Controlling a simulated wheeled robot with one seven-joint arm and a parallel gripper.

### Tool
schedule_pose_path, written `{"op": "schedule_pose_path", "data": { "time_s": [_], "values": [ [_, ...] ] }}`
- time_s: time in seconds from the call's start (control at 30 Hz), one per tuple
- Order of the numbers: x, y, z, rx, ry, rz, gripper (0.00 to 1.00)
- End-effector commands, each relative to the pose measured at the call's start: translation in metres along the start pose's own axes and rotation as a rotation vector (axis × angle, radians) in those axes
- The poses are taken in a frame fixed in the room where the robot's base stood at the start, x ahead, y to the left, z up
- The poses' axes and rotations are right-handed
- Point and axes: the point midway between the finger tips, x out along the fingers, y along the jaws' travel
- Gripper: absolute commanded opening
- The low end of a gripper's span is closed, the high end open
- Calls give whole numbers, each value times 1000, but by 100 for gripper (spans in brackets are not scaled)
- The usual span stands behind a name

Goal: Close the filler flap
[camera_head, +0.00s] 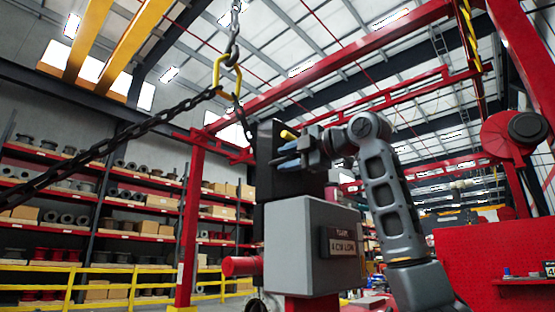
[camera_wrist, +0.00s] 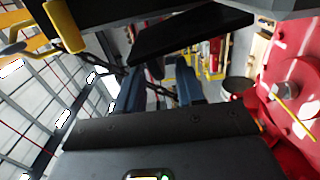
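The valve actuator has a grey box (camera_head: 320,240) with a lettered label on its front. Above it stands a dark upright part (camera_head: 266,165); I cannot tell for sure whether this is the filler flap. A flat black plate that looks like the flap (camera_wrist: 190,35) lies across the top of the wrist view, beyond my fingertips. My gripper (camera_head: 284,156) is beside the dark part, above the grey box. Whether a finger touches the plate is unclear.
A yellow handle (camera_head: 288,135) juts out just above my gripper; a yellow lever (camera_wrist: 64,25) also shows in the wrist view. A red pipe (camera_head: 242,266) sticks out left of the box. Shelves (camera_head: 150,210) stand far behind.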

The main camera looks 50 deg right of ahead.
Motion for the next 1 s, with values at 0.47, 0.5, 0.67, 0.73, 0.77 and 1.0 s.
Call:
{"op": "schedule_pose_path", "data": {
  "time_s": [0.47, 0.5, 0.67, 0.73, 0.77, 1.0],
  "values": [
    [33, 0, 0, 0, -1, 0, 38],
    [33, 0, 0, 0, -1, 0, 38],
    [33, 0, 0, 0, -1, 0, 30],
    [33, 0, 0, 0, 0, 0, 24],
    [33, 0, 0, 0, 0, 0, 21],
    [33, -1, 1, 2, -1, -1, 0]
  ]
}}
